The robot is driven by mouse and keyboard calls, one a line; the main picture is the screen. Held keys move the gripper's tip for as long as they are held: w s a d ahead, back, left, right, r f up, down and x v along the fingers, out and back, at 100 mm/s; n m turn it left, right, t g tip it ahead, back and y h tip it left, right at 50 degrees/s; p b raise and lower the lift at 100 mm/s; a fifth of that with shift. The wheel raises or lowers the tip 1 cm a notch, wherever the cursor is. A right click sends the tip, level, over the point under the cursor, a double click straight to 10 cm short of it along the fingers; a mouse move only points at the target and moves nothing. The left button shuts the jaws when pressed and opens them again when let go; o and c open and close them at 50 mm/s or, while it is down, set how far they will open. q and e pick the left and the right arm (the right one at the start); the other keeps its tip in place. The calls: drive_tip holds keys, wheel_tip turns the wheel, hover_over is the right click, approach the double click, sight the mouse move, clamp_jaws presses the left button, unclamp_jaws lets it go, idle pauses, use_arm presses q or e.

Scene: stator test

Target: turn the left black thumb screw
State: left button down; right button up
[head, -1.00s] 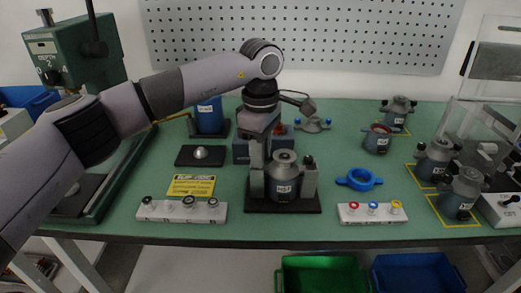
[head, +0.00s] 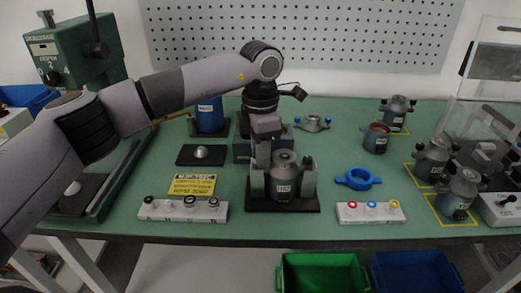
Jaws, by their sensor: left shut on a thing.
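A grey stator housing (head: 284,177) with a white label stands upright in a black-based fixture (head: 284,206) at the front middle of the bench. A black thumb screw (head: 307,161) shows on the right of the fixture. My left gripper (head: 259,167) points down at the left side of the fixture, shut on the left black thumb screw. That screw is hidden behind the fingers. My right gripper is out of view.
A row of black-ringed parts (head: 183,209) lies left of the fixture. Several grey housings (head: 432,157) stand further right. A green press (head: 75,55) stands far left.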

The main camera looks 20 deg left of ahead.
use_arm(q)
drive_tip(key=shift+n, duration=0.4)
drive_tip(key=c, duration=1)
unclamp_jaws()
drive_tip(key=shift+r, duration=0.1)
wheel_tip(320, 180, up, 7)
drive_tip(key=shift+r, duration=0.1)
